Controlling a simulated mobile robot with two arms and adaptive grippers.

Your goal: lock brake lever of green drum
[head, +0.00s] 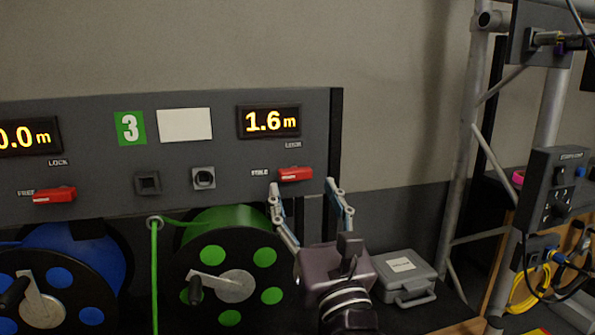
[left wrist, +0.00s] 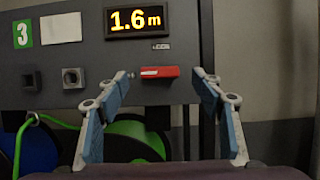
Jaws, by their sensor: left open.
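The green drum (head: 238,217) sits below the grey panel, with a crank on its front; part of it also shows in the left wrist view (left wrist: 130,134). Its red brake lever (head: 295,174) lies about level on the panel under the 1.6 m display (head: 269,121). LOCK is printed above the lever; the word to its left is hard to read. My left gripper (head: 302,185) is open and empty in front of the panel. In the left wrist view the red lever (left wrist: 160,72) appears between the open fingertips, with no contact visible. My right gripper is out of view.
A blue drum (head: 62,252) with another red lever (head: 54,195) is at the left. A green cable (head: 154,270) hangs from a panel guide. A grey case (head: 400,275) lies right of my gripper. A metal truss (head: 477,150) stands at the right.

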